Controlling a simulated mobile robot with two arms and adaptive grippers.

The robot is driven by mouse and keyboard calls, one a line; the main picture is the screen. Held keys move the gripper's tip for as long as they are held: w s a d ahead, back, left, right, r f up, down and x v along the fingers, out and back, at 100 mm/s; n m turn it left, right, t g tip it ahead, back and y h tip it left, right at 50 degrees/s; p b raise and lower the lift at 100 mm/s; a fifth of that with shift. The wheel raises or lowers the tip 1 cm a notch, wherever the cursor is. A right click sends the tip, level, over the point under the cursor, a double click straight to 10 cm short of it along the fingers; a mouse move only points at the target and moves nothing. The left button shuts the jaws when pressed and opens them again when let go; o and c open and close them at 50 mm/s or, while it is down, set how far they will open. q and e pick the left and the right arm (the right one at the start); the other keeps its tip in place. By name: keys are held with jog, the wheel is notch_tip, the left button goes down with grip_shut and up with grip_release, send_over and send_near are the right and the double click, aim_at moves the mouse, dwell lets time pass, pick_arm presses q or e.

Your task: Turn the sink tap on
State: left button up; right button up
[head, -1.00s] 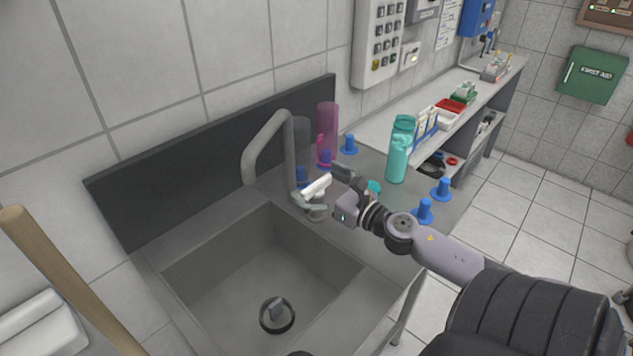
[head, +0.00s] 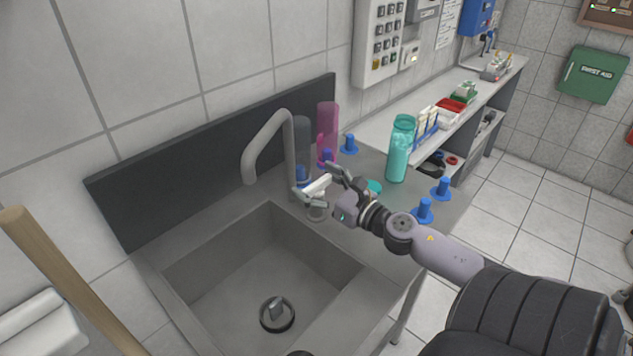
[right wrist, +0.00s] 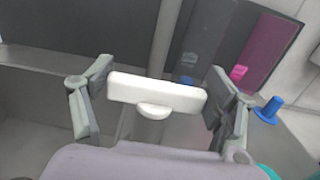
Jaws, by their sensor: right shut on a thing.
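The grey sink tap (head: 291,155) rises behind the basin, its spout bent over to the left. No water shows below the spout. Its white bar-shaped lever (head: 317,186) is at the tap's right side. My right gripper (head: 315,184) has one finger at each end of the lever and is shut on it. In the right wrist view the white lever (right wrist: 155,93) lies crosswise between the two grey fingers, slightly tilted. The grey sink basin (head: 215,262) has a dark drain piece at its bottom. My left gripper is not in view.
A teal bottle (head: 399,152), a magenta bottle (head: 328,125) and several blue pegs (head: 424,211) stand on the drainboard right of the tap. A wooden handle (head: 70,275) crosses the lower left. A bench with a tube rack (head: 426,128) stands beyond the sink.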

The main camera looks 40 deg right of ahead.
jog(key=m+h+p, duration=0.1)
jog(key=h+p, duration=0.1)
jog(key=m+h+p, duration=0.1)
jog(key=h+p, duration=0.1)
jog(key=p, duration=0.1)
jog(key=m+h+p, duration=0.2)
jog(key=shift+r+g, duration=0.3)
jog(key=m+g+h+p, duration=0.1)
jog(key=m+h+p, duration=0.1)
jog(key=h, duration=0.1)
jog(key=shift+f, duration=0.15)
jog(key=shift+f+m+g+h+p, duration=0.1)
jog(key=shift+m+g+h+p, duration=0.2)
jog(key=shift+m+g+h, duration=0.8)
jog(key=shift+h, duration=0.4)
jog(key=o, duration=1.2)
jog(key=shift+c, duration=0.2)
